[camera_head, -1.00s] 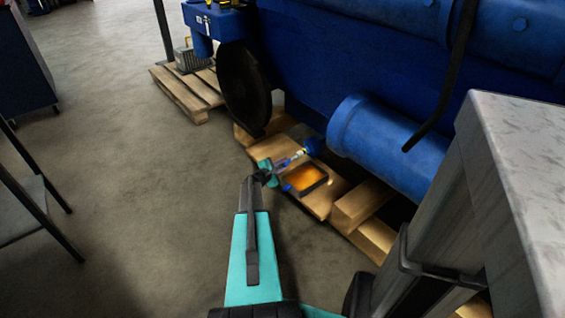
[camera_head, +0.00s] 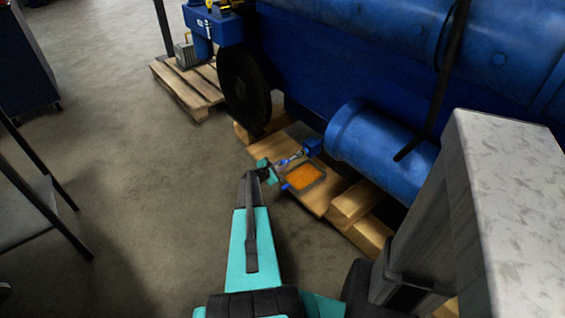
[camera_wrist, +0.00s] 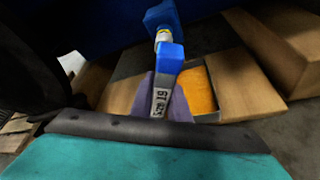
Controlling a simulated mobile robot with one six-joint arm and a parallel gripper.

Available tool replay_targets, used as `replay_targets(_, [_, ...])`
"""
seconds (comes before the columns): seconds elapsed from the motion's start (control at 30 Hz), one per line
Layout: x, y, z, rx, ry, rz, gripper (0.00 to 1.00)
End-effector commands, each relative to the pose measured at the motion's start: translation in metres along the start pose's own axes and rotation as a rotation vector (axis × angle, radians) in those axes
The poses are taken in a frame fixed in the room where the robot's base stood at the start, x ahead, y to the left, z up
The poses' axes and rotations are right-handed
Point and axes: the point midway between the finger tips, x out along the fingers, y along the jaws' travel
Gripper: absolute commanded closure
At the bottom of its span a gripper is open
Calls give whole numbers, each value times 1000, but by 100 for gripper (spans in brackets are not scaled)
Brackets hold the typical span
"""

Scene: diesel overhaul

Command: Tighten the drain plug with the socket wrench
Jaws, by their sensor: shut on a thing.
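My gripper (camera_head: 268,171) is shut on the socket wrench (camera_head: 288,161), low beside the pallet. In the wrist view the wrench (camera_wrist: 160,98) shows a grey shank marked with a 19 and a blue end, between the purplish fingers of my gripper (camera_wrist: 160,105). The blue end meets a small pale and brass-coloured piece, seemingly the drain plug (camera_wrist: 163,36), under a blue block (camera_wrist: 161,14). Whether the socket is fully seated on it, I cannot tell. In the head view a blue fitting (camera_head: 312,147) is at the wrench's far end; the plug is too small to make out.
A square tray of orange liquid (camera_head: 304,178) sits on the pallet (camera_head: 345,207) just right of the wrench. The blue engine (camera_head: 330,60) and its blue cylinder (camera_head: 380,150) rise behind. Open floor (camera_head: 140,180) is on the left.

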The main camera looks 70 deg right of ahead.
Motion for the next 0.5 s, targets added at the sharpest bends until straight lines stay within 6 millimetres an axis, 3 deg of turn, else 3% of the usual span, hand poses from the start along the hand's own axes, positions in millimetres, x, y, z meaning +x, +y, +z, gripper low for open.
replay_targets(0.5, [-1, 1, 4, -174, -2, -72, 100])
